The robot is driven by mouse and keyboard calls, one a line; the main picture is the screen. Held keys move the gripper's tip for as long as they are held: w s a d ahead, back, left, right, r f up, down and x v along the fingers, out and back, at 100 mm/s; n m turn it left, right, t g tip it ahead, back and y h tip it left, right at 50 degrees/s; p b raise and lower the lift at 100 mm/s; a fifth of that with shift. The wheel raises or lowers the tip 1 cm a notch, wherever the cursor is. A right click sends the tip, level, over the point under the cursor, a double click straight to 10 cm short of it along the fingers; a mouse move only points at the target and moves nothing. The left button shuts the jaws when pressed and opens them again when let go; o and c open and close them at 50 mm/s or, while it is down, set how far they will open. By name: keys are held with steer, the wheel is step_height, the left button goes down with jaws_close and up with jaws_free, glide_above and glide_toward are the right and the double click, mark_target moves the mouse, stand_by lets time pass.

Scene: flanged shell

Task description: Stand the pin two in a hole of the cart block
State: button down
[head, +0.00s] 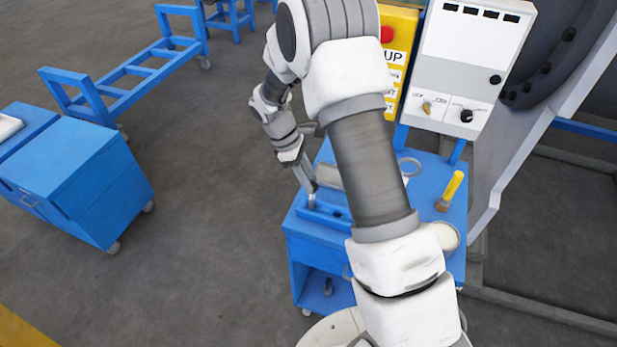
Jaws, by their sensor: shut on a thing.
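My gripper (306,180) points down over the front left of the blue cart (300,250). It is shut on a slim grey pin, which I take to be pin two (311,200). The pin looks about upright, with its lower end at the blue cart block (322,218). The block lies along the cart top's front edge and shows a dark hole to the right of the pin. I cannot tell whether the pin's tip is in a hole, touching the block or just above it. My arm hides the block's right part.
A grey cylinder (328,177) lies just behind the gripper. A ring (410,164) and a yellow-handled tool (452,188) are on the cart's right side. A control panel (470,60) stands behind. A blue cabinet (80,180) stands left, with open floor between.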

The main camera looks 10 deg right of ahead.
steer(key=shift+f+b, duration=0.45)
steer(key=shift+f, duration=0.3)
steer(key=shift+c, duration=2.4)
jaws_free()
steer(key=v, duration=1.7)
steer(key=shift+a+r+b, duration=0.2)
steer(key=shift+r+b, duration=0.05)
steer(key=shift+b, duration=0.05)
steer(key=shift+w, duration=0.1)
